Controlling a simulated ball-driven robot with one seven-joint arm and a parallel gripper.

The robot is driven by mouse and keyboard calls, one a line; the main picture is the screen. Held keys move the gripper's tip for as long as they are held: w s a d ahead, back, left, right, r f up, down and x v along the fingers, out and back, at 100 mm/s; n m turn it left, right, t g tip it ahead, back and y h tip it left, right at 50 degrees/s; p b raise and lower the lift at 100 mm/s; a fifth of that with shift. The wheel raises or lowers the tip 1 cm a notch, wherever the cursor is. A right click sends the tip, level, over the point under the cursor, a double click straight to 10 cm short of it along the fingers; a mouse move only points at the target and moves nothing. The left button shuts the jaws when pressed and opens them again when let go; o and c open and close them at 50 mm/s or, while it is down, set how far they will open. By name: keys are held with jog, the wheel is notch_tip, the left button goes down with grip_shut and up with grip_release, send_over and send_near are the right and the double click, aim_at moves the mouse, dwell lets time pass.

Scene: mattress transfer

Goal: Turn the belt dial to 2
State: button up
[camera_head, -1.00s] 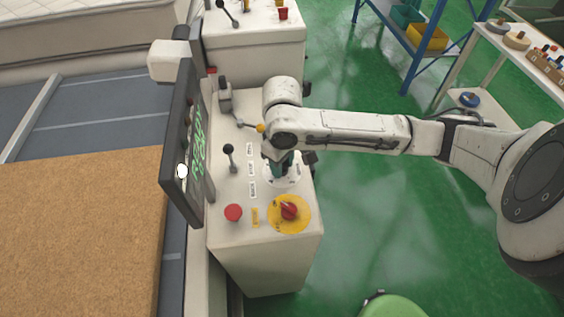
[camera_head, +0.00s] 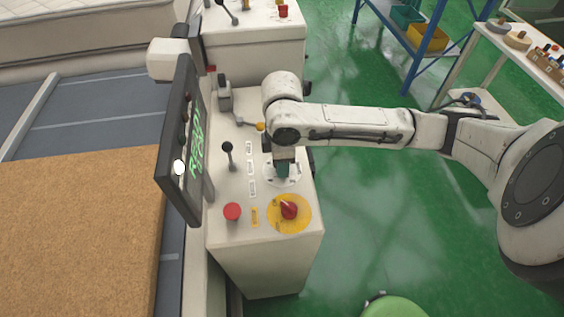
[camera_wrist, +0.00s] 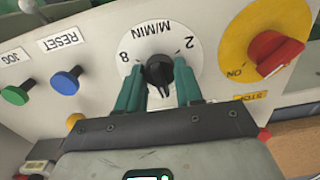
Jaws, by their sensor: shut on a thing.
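The belt dial is a white disc marked M/MIN, 2 and 8 with a black knob (camera_wrist: 158,72) at its centre, in the wrist view. The 2 is at the upper right and the 8 at the left there. My gripper (camera_wrist: 159,82) has its green fingers on either side of the knob, shut on it. The exact mark the knob points to is hard to read. In the head view my gripper (camera_head: 283,168) reaches down over the white dial plate (camera_head: 296,177) on the console top (camera_head: 234,186), hiding the knob.
A red switch (camera_head: 289,210) on a yellow disc and a red button (camera_head: 232,211) sit near the console's front. A black-knobbed lever (camera_head: 228,148) and a tilted screen (camera_head: 185,140) with green text stand left of my gripper.

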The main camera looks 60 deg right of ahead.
jog(key=n+b, duration=0.2)
jog(key=n, duration=0.4)
jog(key=n+b, duration=0.1)
jog(key=n, duration=0.4)
jog(key=shift+n+b, duration=0.35)
jog(key=shift+n, duration=0.05)
jog(key=n+b, duration=0.1)
jog(key=n, duration=0.4)
jog(key=shift+b, duration=0.3)
jog(key=n+b, duration=0.1)
jog(key=n, duration=0.5)
jog(key=o, duration=1)
jog(key=shift+o, duration=0.2)
